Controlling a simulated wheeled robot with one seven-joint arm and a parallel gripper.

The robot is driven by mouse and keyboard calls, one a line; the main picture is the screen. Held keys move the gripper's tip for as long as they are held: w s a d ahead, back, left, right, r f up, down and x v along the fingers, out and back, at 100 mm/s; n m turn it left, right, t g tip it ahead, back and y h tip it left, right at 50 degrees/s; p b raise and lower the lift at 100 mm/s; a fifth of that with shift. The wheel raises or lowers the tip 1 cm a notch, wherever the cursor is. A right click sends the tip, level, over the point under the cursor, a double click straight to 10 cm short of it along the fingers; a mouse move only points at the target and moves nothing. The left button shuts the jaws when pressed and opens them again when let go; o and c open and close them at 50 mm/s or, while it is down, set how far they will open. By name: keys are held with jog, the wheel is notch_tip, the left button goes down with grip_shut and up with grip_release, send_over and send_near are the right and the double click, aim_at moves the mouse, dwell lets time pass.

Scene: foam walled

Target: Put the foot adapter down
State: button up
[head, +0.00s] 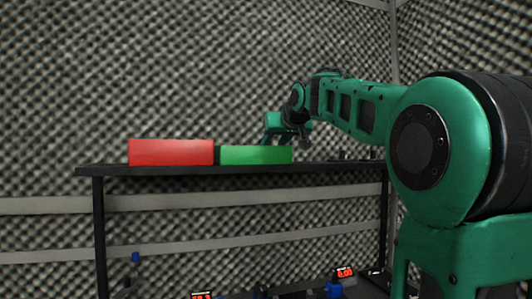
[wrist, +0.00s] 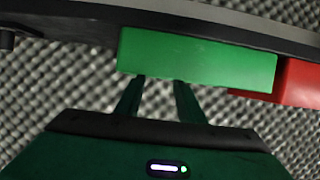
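My gripper (head: 274,138) is at the back of the shelf in the head view, just above and behind the green box (head: 256,155). In the wrist view my gripper (wrist: 159,84) has its two fingers apart, with the foam wall showing between them. The fingertips end at the edge of the green box (wrist: 197,63), and I cannot tell whether they touch it or pass behind it. I see nothing held between the fingers. I cannot make out a foot adapter in either view. The inside of the green box is hidden.
A red box (head: 170,152) stands left of the green one on the dark shelf (head: 115,170). The shelf right of the green box looks mostly clear, with small dark items (head: 355,157) farther right. Blue parts and red displays (head: 345,272) are below. Foam walls surround the place.

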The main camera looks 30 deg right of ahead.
jog(key=v, duration=0.4)
jog(key=shift+s+a+r, duration=0.1)
jog(key=shift+s+r, duration=0.05)
jog(key=shift+s, duration=0.15)
jog(key=s+f+m+g, duration=0.1)
jog(key=s+f+g, duration=0.4)
jog(key=f, duration=1.1)
jog(key=s+a+f+m+g+y, duration=0.1)
jog(key=s+a+f+g, duration=0.3)
jog(key=s+f, duration=1.1)
jog(key=s+a+f+m+g+y, duration=0.1)
jog(key=s+a+f+g+y, duration=0.2)
jog(key=s+f, duration=1.2)
notch_tip(320, 180, down, 2)
jog(key=shift+a+f+g, duration=0.15)
jog(key=shift+a+g, duration=0.45)
jog(key=shift+a, duration=0.15)
